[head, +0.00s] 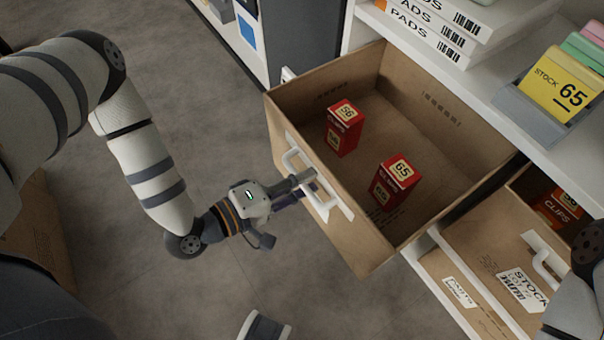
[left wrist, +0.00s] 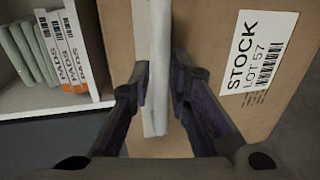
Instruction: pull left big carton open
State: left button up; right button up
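The left big carton (head: 357,243) is a brown cardboard drawer, pulled well out from the white shelf, with its inside showing. Its white handle (head: 292,160) is on the front face, and the handle also shows upright in the left wrist view (left wrist: 153,30). My left gripper (head: 306,184) is at this handle. In the left wrist view its two dark fingers (left wrist: 160,88) close on either side of the handle bar and appear to touch it. The carton's front (left wrist: 205,45) has a white stock label. My right gripper is not in view.
Two red boxes (head: 342,128) (head: 394,182) stand inside the carton. Another carton (head: 487,252) with a white handle is at the lower right, partly open. Pad boxes (head: 435,28) lie on the shelf above. The grey floor (head: 190,290) in front is mostly clear.

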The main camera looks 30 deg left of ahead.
pick_arm(q)
jog(key=shift+o, duration=0.4)
jog(key=shift+s, duration=0.1)
jog(key=v, duration=1.2)
